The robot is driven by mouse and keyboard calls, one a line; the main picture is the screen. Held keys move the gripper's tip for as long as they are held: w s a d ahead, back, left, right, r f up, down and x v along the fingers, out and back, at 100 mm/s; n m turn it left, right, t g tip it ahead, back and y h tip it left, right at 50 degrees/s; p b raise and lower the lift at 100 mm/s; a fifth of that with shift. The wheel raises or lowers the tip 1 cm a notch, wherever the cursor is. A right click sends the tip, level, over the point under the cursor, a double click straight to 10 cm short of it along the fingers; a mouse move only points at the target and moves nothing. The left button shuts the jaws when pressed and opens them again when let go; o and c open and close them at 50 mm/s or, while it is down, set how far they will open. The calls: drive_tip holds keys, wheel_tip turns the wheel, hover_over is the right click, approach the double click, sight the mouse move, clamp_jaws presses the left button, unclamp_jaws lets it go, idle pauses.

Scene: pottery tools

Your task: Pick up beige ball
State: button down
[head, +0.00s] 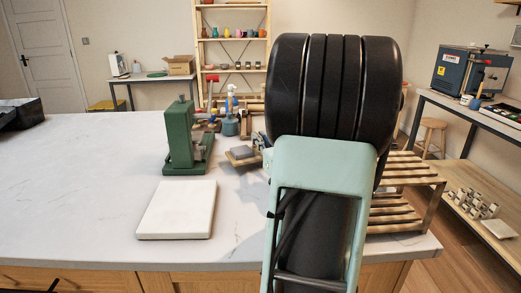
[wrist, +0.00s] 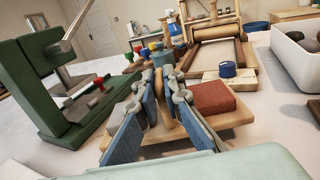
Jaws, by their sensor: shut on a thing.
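My gripper (wrist: 165,92) has blue fingers and grey joints, and it reaches over a wooden board in the wrist view. In the head view my arm hides most of the gripper and the ball.
A green press (head: 182,145) stands left of the gripper, and a white slab (head: 177,210) lies in front of it. A reddish-brown block (wrist: 212,97) sits on the board.

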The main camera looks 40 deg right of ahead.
drive_tip(key=shift+f, duration=1.2)
drive_tip(key=shift+f+b, duration=0.2)
drive_tip(key=shift+b, duration=0.2)
drive_tip(key=c, duration=2.1)
unclamp_jaws()
drive_tip(key=shift+r, duration=0.15)
